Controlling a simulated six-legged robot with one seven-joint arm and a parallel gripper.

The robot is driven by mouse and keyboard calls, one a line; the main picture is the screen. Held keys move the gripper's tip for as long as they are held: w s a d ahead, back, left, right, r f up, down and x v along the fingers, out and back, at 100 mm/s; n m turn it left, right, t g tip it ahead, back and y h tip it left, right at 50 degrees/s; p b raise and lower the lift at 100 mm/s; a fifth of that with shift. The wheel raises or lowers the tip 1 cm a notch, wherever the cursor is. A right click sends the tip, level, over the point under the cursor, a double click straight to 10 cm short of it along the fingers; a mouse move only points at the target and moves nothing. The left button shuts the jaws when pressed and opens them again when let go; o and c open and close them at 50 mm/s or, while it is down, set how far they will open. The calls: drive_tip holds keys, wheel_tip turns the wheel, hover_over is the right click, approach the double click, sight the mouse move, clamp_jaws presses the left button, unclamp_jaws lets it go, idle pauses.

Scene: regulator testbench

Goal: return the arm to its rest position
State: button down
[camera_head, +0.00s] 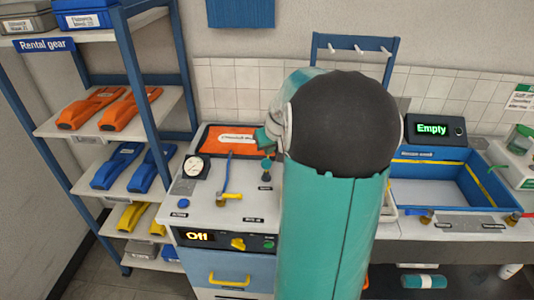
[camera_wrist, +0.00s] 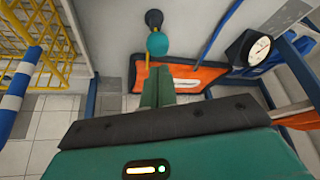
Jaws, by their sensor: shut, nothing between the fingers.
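My arm, teal with a dark rounded joint, stands upright in the middle of the head view and hides part of the bench. My gripper (camera_head: 268,138) shows as a small teal tip at the arm's left side, above the bench (camera_head: 222,208). In the wrist view my gripper (camera_wrist: 158,88) has its two green fingers together, with nothing held. A teal knob (camera_wrist: 157,43) on a dark base lies beyond the fingertips, apart from them as far as I can tell. It also shows in the head view (camera_head: 266,164), below the gripper.
A gauge (camera_head: 195,168), a yellow-handled valve (camera_head: 232,197) and an orange mat (camera_head: 231,138) are on the bench. A panel reads "Off" (camera_head: 198,236). A blue-rimmed tray (camera_head: 430,208) and a display reading "Empty" (camera_head: 432,129) stand right. A blue-framed shelf (camera_head: 150,95) stands left.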

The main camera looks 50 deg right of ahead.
drive_tip(key=v, duration=0.9)
drive_tip(key=shift+r, duration=0.25)
